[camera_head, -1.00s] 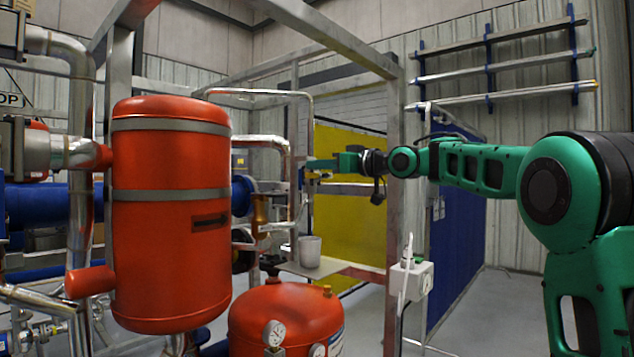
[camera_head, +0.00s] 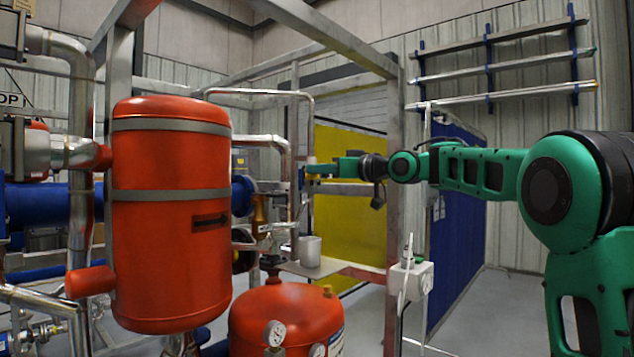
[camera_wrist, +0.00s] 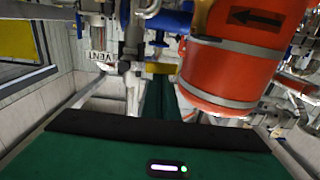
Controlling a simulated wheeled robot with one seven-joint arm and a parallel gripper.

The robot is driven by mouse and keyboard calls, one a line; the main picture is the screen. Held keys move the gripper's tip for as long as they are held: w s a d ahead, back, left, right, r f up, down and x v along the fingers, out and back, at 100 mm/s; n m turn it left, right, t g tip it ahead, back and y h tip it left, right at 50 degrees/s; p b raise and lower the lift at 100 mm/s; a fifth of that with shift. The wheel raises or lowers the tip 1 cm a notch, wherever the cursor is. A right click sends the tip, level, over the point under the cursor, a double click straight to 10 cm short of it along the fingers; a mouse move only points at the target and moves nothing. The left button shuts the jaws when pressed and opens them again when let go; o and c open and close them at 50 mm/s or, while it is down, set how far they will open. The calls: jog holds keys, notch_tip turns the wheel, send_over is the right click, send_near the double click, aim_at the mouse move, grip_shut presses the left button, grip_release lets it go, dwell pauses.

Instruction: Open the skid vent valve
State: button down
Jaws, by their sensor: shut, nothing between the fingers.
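My gripper (camera_head: 311,169) is at the end of the outstretched green arm, close to an upright steel pipe (camera_head: 292,200) in the head view. I cannot tell whether it touches anything there. The tag is too small to pick out in the head view.
A large red vessel (camera_head: 170,270) stands left of the gripper and is close on the right in the wrist view (camera_wrist: 232,65). A second red tank (camera_head: 285,318) and a grey cup (camera_head: 310,250) are below. A steel frame post (camera_head: 394,220) stands near the arm.

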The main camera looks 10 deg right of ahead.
jog(key=shift+s+a+f, duration=0.1)
jog(key=shift+f, duration=0.85)
jog(key=shift+f, duration=1.1)
jog(key=shift+w+d+f, duration=0.35)
jog(key=shift+d+f, duration=0.15)
jog(key=shift+f, duration=0.25)
